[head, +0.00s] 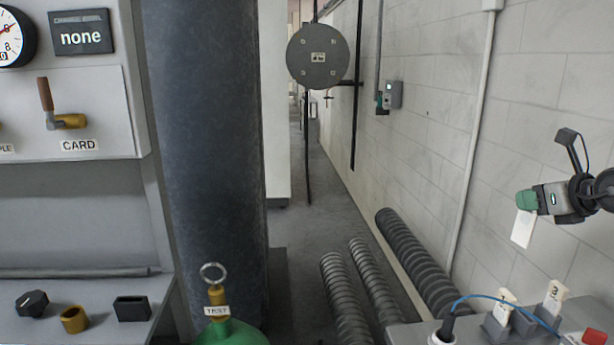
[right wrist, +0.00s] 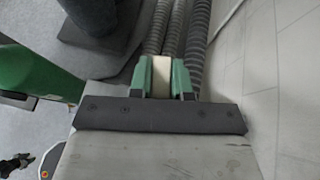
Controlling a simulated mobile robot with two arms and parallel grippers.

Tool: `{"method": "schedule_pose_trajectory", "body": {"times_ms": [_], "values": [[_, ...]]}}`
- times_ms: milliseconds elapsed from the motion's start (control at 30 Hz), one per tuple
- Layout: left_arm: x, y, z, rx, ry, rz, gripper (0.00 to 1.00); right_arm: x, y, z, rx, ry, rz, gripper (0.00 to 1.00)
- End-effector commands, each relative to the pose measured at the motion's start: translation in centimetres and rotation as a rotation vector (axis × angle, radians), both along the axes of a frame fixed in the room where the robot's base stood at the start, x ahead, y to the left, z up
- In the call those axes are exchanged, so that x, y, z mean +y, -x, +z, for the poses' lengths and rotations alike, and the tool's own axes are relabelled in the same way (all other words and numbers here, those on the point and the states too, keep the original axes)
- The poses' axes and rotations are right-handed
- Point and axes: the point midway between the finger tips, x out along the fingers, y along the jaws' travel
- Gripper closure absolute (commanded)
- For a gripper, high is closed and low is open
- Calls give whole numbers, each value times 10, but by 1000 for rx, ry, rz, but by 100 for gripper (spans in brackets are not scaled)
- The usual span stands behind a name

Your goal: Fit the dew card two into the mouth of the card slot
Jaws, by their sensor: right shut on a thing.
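My right gripper (head: 527,201) is raised at the right in the head view, in front of the white block wall. Its green fingers are shut on a pale card (head: 522,231), which hangs below the fingertips. The right wrist view shows the card (right wrist: 162,76) edge-on between the two fingers (right wrist: 164,82). No number on it can be read, so I cannot confirm it is card two. A black block with a dark rectangular opening (head: 132,309), which looks like the card slot, sits on the grey ledge at lower left, far from the gripper. My left gripper is not in view.
A green bottle (head: 232,334) with a ringed TEST tag stands near the ledge. A dark column (head: 205,130) rises behind it. At lower right, a grey bench (head: 408,334) holds cards in stands, one marked 3 (head: 555,296), and a blue cable. Ribbed hoses (head: 370,280) lie between.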

Motion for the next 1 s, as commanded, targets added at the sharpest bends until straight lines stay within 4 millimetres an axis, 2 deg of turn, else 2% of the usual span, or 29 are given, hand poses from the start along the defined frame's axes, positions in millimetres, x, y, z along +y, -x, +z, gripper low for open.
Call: {"method": "schedule_pose_trajectory", "body": {"times_ms": [33, 200, 367, 600, 700, 800, 1000], "values": [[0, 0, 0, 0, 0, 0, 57, 22, -1, -18, 6, 3, 1, 100], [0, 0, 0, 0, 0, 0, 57, 80, 5, -58, 2, 2, -47, 100], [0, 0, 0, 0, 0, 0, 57, 130, 19, -88, 1, -2, -96, 100], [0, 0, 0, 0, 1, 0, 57, 208, 60, -116, -2, -5, -182, 100], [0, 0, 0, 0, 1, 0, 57, 231, 79, -120, -3, -5, -214, 100], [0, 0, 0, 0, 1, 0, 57, 243, 93, -121, -2, -4, -236, 100], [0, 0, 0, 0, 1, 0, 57, 252, 104, -120, -1, -2, -255, 100]]}}
